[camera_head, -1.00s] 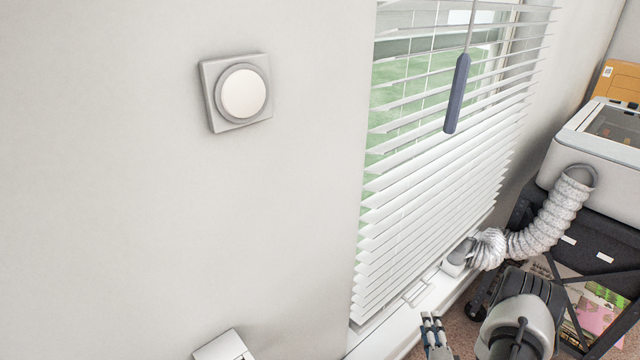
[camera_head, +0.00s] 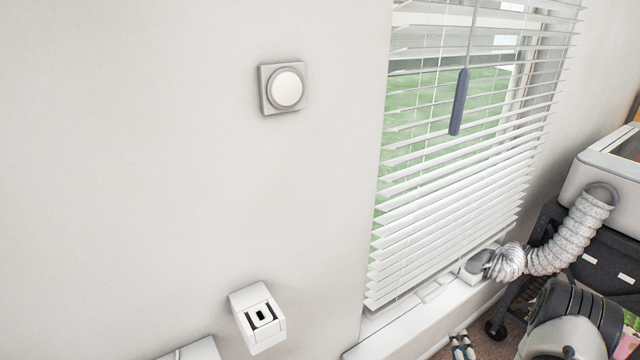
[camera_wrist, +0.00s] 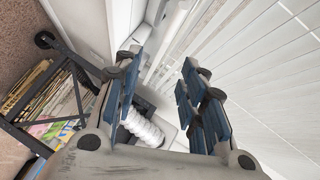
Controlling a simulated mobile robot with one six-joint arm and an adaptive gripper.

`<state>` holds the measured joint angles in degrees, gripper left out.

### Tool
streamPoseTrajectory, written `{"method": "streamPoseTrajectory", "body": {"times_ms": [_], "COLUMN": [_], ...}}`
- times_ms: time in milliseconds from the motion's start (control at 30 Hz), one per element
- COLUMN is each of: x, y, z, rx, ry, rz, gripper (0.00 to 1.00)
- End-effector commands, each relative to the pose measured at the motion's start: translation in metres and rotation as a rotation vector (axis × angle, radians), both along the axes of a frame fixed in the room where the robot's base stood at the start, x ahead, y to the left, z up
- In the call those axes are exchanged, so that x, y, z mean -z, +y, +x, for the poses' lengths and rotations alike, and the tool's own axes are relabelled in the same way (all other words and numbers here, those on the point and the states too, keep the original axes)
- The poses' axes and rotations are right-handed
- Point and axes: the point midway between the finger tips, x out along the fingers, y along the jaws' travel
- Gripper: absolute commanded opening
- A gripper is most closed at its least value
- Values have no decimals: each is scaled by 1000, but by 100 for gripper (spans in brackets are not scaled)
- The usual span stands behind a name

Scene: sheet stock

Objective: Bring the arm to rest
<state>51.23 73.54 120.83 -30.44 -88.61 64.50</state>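My gripper (camera_wrist: 158,72) is open in the wrist view, with its blue-padded fingers spread apart and nothing between them. In the head view only the fingertips of my gripper (camera_head: 461,345) show at the bottom edge, in front of the window sill. Part of my arm (camera_head: 572,325) shows at the lower right of the head view. The rest of my arm is out of frame.
White blinds (camera_head: 455,180) with a hanging wand (camera_head: 459,102) cover the window. A white ribbed hose (camera_head: 570,238) runs from a machine (camera_head: 610,165) to the sill. A round wall dial (camera_head: 287,88) and a white wall box (camera_head: 258,318) are at the left. A rack (camera_wrist: 60,95) is near my gripper.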

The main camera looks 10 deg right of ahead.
Motion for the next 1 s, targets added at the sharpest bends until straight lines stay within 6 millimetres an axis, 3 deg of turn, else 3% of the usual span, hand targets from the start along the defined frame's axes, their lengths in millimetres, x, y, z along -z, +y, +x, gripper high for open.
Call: {"method": "streamPoseTrajectory", "body": {"times_ms": [267,400,533,767,1000], "x": [-57,-104,-150,-229,-295], "y": [7,25,51,113,190], "z": [48,71,79,60,-2], "rx": [-112,-192,-267,-407,-593], "ry": [196,339,469,668,826], "rz": [-182,-312,-425,-584,-703], "gripper": [38,38,38,38,38]}}
